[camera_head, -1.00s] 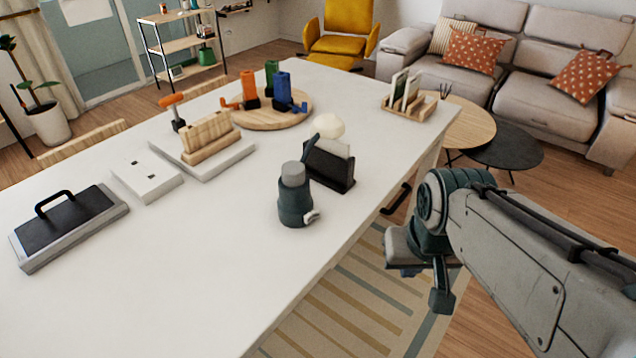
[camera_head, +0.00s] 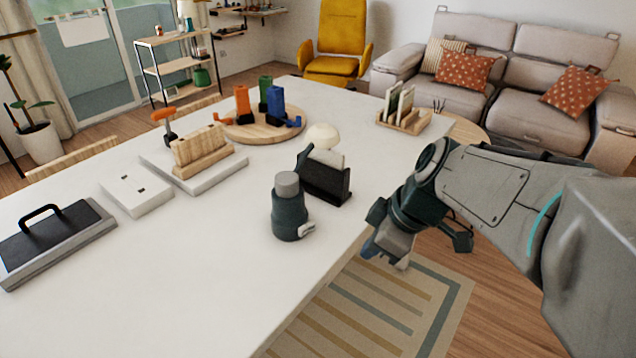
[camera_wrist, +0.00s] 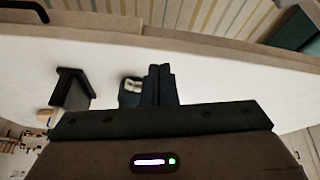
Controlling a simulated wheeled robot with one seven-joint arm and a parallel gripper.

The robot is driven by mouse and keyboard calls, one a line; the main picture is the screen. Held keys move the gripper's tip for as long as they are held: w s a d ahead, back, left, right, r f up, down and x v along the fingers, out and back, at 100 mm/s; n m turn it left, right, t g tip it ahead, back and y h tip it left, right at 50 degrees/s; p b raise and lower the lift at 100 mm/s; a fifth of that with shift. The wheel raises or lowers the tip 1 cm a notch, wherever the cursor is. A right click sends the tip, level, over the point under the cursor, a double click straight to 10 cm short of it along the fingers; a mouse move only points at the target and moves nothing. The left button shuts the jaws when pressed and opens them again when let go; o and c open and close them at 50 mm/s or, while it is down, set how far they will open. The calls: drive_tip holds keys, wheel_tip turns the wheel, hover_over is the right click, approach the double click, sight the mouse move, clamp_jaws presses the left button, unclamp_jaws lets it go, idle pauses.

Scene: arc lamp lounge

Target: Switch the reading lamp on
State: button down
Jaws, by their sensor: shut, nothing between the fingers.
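A small cream dome (camera_head: 322,135), which looks like the reading lamp's shade, stands on the white table behind a black holder (camera_head: 326,180). Its lower part is hidden, and no switch or lit bulb can be made out. A dark teal canister (camera_head: 289,215) with a grey top and a pale side piece stands in front of the holder. My gripper (camera_head: 375,247) is at the table's right edge, right of the canister and apart from it. In the wrist view my shut, empty fingers (camera_wrist: 161,83) partly cover the canister; its pale side piece (camera_wrist: 133,85) shows beside them.
A round wooden board (camera_head: 262,132) with coloured items, a wooden block stand (camera_head: 203,155), a white box (camera_head: 136,193) and a black-handled case (camera_head: 52,240) are on the table. A wooden rack (camera_head: 405,121) stands at its far end. The table's near middle is clear.

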sight(307, 228)
drive_tip(key=shift+w+a+r+n+t+y+b, duration=0.15)
drive_tip(key=shift+w+a+n+y+b, duration=0.2)
drive_tip(key=shift+w+n, duration=0.8)
drive_tip(key=shift+w+a+n+t+y+b, duration=0.1)
drive_tip(key=shift+w+a+n+y+b, duration=0.35)
drive_tip(key=shift+n, duration=1.15)
drive_tip(key=shift+w+r+n+t+y+b, duration=0.15)
drive_tip(key=shift+w+n+y, duration=0.25)
drive_tip(key=shift+w+n, duration=0.9)
drive_tip(key=shift+f, duration=0.1)
drive_tip(key=x, duration=0.9)
drive_tip(key=shift+a+f+p, duration=0.1)
drive_tip(key=shift+p, duration=0.25)
drive_tip(key=shift+w+a+f+p, duration=0.1)
drive_tip(key=shift+w+a+p, duration=0.25)
drive_tip(key=shift+w, duration=0.25)
drive_tip(key=shift+w+a+f+p, duration=0.1)
drive_tip(key=shift+w+a+p, duration=0.2)
drive_tip(key=shift+w, duration=0.35)
drive_tip(key=shift+w+a+f, duration=0.1)
drive_tip(key=shift+w+a, duration=0.2)
drive_tip(key=shift+w, duration=0.4)
drive_tip(key=shift+w+a+f+n+b, duration=0.15)
drive_tip(key=shift+f+n+b, duration=0.1)
drive_tip(key=shift+b, duration=0.3)
